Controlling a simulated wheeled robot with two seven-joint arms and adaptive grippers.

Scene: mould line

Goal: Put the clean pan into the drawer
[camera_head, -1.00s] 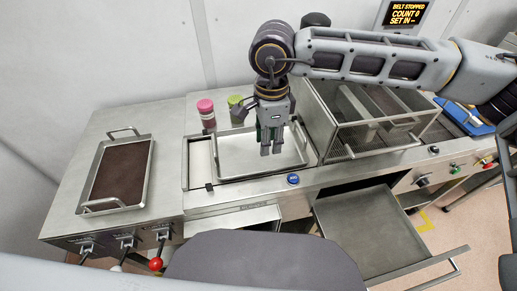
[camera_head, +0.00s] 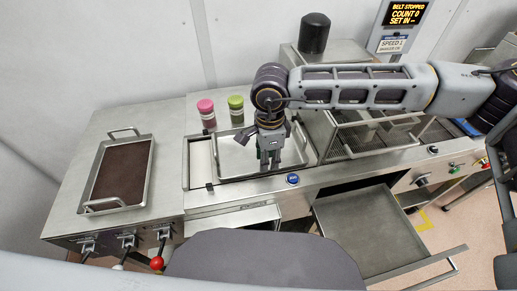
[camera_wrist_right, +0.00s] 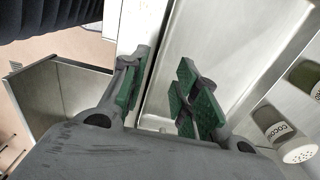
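The clean pan (camera_head: 240,162) is a pale, empty metal tray lying in the bench recess. My right gripper (camera_head: 270,163) points down at its right front part; the fingers are apart. In the right wrist view the green-padded fingers (camera_wrist_right: 160,95) are open, and the pan's edge appears to run between them with the pan's floor (camera_wrist_right: 215,40) to the right; contact cannot be told. A wide drawer (camera_head: 365,228) stands pulled out at the front right, empty. A shallower drawer-like opening (camera_head: 232,219) shows at the front middle. My left gripper is out of view.
A pan with brown contents (camera_head: 122,172) sits on the left bench. A pink-lidded jar (camera_head: 207,113) and a green-lidded jar (camera_head: 236,110) stand behind the clean pan. A wire-mesh guard (camera_head: 375,135) is right of it. A blue button (camera_head: 292,179) is on the front edge.

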